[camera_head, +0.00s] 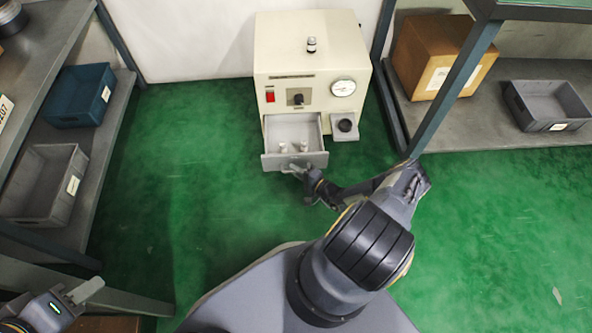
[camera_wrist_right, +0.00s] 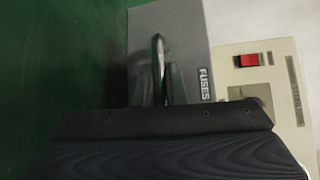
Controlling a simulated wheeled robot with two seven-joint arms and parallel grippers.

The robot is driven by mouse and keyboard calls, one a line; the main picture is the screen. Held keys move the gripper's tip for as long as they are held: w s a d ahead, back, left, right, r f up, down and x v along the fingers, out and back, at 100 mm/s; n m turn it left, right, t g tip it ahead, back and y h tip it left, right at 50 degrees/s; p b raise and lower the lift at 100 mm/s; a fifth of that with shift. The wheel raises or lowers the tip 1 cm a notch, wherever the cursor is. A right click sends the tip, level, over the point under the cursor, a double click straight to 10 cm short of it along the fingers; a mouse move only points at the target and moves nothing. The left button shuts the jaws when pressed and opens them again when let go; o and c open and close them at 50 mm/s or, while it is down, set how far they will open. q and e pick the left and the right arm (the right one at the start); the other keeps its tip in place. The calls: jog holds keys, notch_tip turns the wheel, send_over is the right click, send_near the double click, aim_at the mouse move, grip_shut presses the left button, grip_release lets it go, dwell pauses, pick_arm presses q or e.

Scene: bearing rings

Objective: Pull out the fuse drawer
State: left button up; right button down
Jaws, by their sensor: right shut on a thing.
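The fuse drawer (camera_head: 270,160) juts out from the lower front of a cream cabinet (camera_head: 310,58) in the head view. Several small pale fuses (camera_head: 293,148) lie inside it. My right gripper (camera_head: 296,169) is at the drawer's front, shut on its handle. In the right wrist view the drawer front (camera_wrist_right: 190,25) carries the label FUSES, and the metal handle (camera_wrist_right: 159,60) runs between the fingers. My left gripper (camera_head: 80,293) is at the bottom left of the head view, far from the cabinet. Its jaw opening is not clear.
The cabinet has a red switch (camera_head: 270,94), a knob (camera_head: 298,99), a gauge (camera_head: 343,87) and a small vial (camera_head: 311,45) on top. A black round part (camera_head: 345,125) sits right of the drawer. Shelves with bins (camera_head: 80,95) flank both sides. The green floor in front is clear.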

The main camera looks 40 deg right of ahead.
jog(key=c, duration=1.8)
grip_release()
jog(key=shift+o, duration=0.2)
jog(key=shift+s+d, duration=0.1)
jog(key=shift+s+d+r, duration=0.1)
jog(key=shift+s, duration=0.25)
jog(key=f+p+v, duration=0.1)
jog(key=p+v, duration=0.1)
jog(key=v, duration=0.4)
jog(key=shift+s+r, duration=0.4)
jog(key=shift+r, duration=0.1)
jog(key=shift+d, duration=0.1)
